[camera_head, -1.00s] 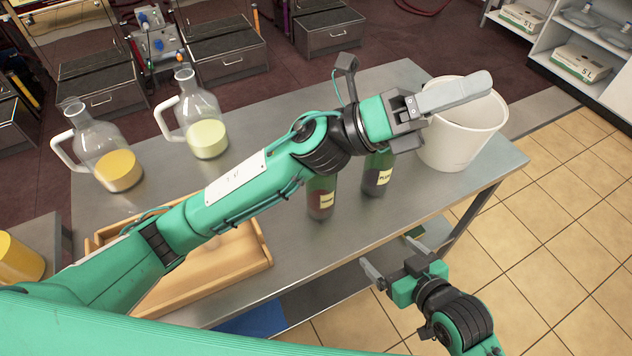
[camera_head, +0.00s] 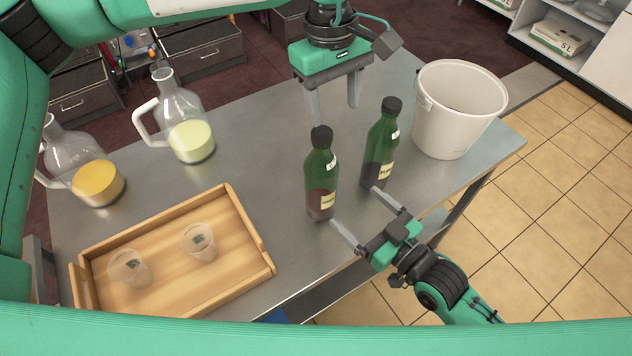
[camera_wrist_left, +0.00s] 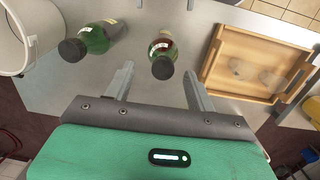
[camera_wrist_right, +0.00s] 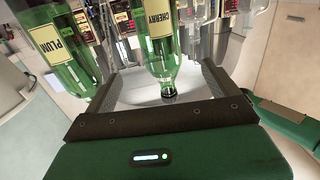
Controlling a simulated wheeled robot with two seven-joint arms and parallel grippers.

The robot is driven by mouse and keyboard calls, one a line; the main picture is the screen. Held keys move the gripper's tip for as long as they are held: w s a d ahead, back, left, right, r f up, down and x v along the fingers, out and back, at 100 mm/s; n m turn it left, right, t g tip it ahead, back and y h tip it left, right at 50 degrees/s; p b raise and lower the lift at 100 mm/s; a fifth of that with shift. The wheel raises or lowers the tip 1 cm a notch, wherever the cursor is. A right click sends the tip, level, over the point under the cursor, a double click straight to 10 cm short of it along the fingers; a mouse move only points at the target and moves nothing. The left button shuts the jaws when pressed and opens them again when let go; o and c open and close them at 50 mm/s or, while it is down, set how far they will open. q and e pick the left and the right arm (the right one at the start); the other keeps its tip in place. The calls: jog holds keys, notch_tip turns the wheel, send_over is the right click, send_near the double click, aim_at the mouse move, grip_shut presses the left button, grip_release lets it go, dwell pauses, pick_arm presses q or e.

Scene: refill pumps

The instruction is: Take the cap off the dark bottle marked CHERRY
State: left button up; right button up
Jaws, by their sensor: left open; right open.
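The CHERRY bottle (camera_head: 320,180) is dark green glass with a black cap (camera_head: 321,134), upright on the table. Its label reads in the right wrist view (camera_wrist_right: 160,35), where it shows between the fingers' directions, beyond them. My left gripper (camera_head: 335,108) is open and empty, pointing down behind and above the cap. In the left wrist view the capped bottle (camera_wrist_left: 162,58) lies ahead between its fingers. My right gripper (camera_head: 357,208) is open and empty, low at the table's front edge, in front of the bottles. The similar PLUM bottle (camera_head: 381,145) stands just right of CHERRY, capped.
A white bucket (camera_head: 450,125) stands at the right end of the table (camera_head: 250,125). A wooden tray (camera_head: 235,262) with two clear cups (camera_head: 199,242) lies front left. Two jugs, one pale yellow (camera_head: 190,138) and one orange (camera_head: 97,182), stand at the left.

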aim_at(316, 169)
pick_arm(q)
jog(key=shift+w+a+r+t+y, duration=0.15)
jog(key=shift+w+a+r+y, duration=0.1)
jog(key=shift+w+a, duration=0.15)
jog(key=shift+w+a+r+t+y, duration=0.2)
jog(key=shift+w+a, duration=0.1)
jog(key=shift+a, duration=0.2)
pick_arm(e)
jog(key=x, duration=1.4)
jog(key=shift+r, duration=0.15)
